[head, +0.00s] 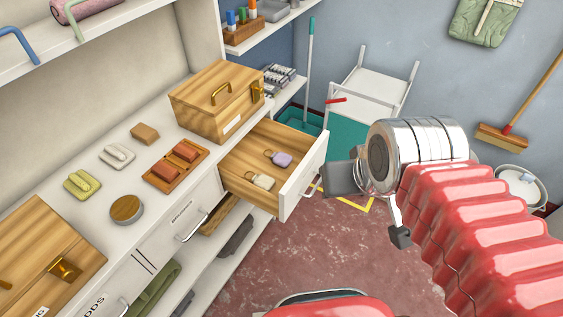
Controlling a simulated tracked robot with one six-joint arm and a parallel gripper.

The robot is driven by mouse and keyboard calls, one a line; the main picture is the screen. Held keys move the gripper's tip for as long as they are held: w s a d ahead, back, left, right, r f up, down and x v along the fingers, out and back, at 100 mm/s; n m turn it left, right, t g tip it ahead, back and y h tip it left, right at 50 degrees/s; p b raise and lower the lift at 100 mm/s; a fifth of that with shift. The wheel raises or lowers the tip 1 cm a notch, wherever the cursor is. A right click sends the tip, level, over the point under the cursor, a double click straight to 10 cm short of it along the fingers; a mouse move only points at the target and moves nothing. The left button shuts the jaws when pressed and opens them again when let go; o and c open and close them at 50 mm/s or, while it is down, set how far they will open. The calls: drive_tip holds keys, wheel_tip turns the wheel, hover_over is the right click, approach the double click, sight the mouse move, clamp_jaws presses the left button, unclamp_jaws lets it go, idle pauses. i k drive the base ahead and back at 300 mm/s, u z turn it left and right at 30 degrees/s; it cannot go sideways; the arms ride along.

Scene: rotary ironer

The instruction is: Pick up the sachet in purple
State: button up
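The purple sachet (281,159) is a small pale lilac pouch with a loop, lying in the open wooden-bottomed drawer (303,183). A cream sachet (261,181) with a loop lies in the same drawer, nearer and to the left. My gripper (371,207) is to the right of the drawer, outside its front panel. Its two dark finger pads are wide apart with nothing visible between them. It is apart from both sachets.
The drawer's white front with a metal handle stands between my gripper and the sachets. A wooden box (217,102) sits on the counter behind the drawer. An orange tray (175,166) and several small items lie on the counter. Red floor shows below the gripper.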

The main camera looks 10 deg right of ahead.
sight(282, 160)
drive_tip(key=u, duration=1.05)
drive_tip(key=i, duration=0.55)
